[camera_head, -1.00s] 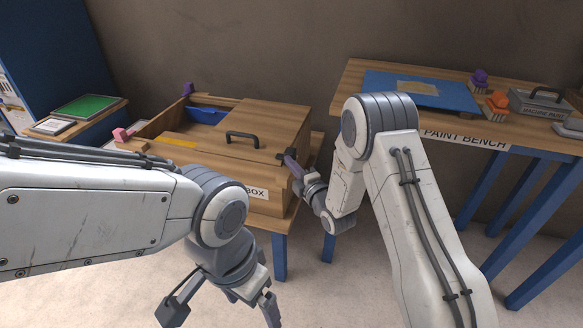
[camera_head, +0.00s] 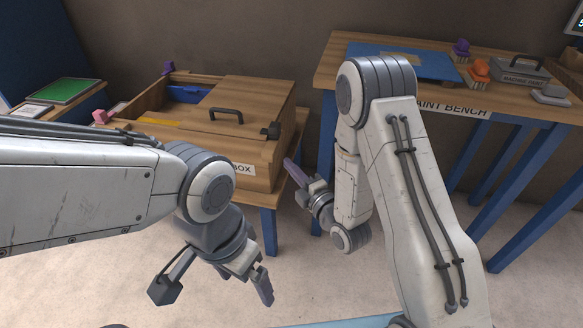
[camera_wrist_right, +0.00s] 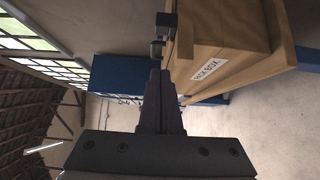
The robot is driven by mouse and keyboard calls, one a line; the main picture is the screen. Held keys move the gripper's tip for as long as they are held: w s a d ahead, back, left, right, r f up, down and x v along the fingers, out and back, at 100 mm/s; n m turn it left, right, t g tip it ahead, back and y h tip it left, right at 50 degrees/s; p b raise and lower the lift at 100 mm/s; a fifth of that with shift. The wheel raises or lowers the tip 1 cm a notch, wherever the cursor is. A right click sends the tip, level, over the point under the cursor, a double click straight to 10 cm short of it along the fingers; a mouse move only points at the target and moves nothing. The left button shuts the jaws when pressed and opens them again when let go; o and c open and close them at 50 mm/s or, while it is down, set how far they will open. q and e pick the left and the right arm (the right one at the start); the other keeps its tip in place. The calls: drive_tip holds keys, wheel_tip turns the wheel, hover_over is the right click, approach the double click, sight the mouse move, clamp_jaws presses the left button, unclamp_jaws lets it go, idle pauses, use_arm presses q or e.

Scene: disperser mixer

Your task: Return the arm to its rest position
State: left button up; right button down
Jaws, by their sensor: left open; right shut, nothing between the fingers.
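My right gripper (camera_head: 292,172) is shut and empty. It hangs in the air just right of the wooden box, apart from it. In the right wrist view its fingers (camera_wrist_right: 160,100) lie together, with the box's labelled side to their right. My right arm (camera_head: 400,180) is bent, its elbow high in front of the paint bench. My left gripper (camera_head: 215,288) is open and empty, pointing down over the floor in front of the box. My left arm (camera_head: 80,195) reaches in from the left.
The paint bench (camera_head: 340,62) is behind my right arm. Bare floor lies between the tables.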

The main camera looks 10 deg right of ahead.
idle(0.4)
drive_tip(key=s+a+m+g+h, duration=0.3)
drive_tip(key=s+a+m+g, duration=0.2)
drive_tip(key=s+m+g, duration=0.25)
drive_tip(key=s+d+r+m+g+h, duration=0.1)
drive_tip(key=s+r+m+g, duration=0.15)
drive_tip(key=s, duration=0.55)
drive_tip(key=s+d+r+m+g+h, duration=0.2)
drive_tip(key=s+m+g, duration=0.1)
drive_tip(key=s, duration=0.5)
drive_tip(key=s+d+r+m+g+h, duration=0.1)
drive_tip(key=s+r+m+g, duration=0.15)
drive_tip(key=s, duration=0.45)
wheel_tip(320, 180, up, 23)
drive_tip(key=p, duration=2.4)
drive_tip(key=shift+r+g, duration=0.15)
drive_tip(key=shift+g, duration=0.2)
drive_tip(key=shift+m, duration=0.25)
